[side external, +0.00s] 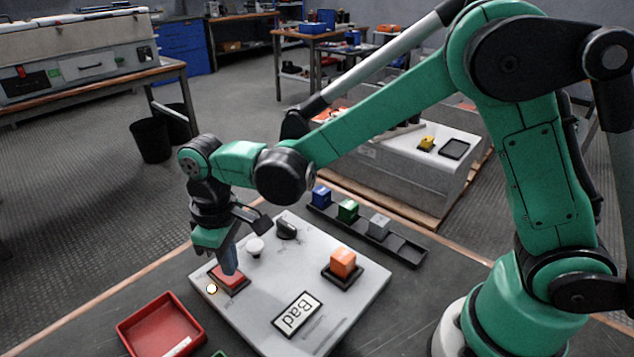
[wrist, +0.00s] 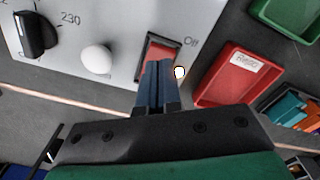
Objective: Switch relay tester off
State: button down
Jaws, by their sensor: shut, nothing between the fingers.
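The relay tester (side external: 250,300) is a light grey panel on the dark table. Its red rocker switch (side external: 226,281) sits in a dark frame near the panel's left edge. In the wrist view the red switch (wrist: 160,47) has the word "Off" beside one end. My gripper (side external: 231,272) is shut and empty, pointing down with its blue fingertips at the switch. In the wrist view the closed fingertips (wrist: 158,63) cover part of the switch; they appear to touch it. A small whitish lamp (side external: 212,289) beside the switch looks bright. A display (side external: 297,315) reads "Bad".
A white knob (side external: 254,246) and black dial (side external: 286,230) stand close to my gripper. An orange cube (side external: 343,262) sits in a dark socket on the panel. A black rack (side external: 404,248) holds blue, green and grey cubes. A red tray (side external: 133,322) lies beside the panel.

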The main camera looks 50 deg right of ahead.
jog(key=shift+f, duration=1)
dwell(0.4)
jog(key=shift+r, duration=3.5)
jog(key=s+d+r+m+t, duration=0.2)
jog(key=s+d+m+t, duration=0.1)
jog(key=d, duration=0.4)
jog(key=s+d+r+m+t, duration=0.1)
jog(key=s+d+m+t, duration=0.2)
jog(key=d, duration=0.4)
jog(key=shift+s+r+t, duration=0.35)
jog(key=shift+s+t, duration=0.25)
jog(key=shift+s, duration=0.35)
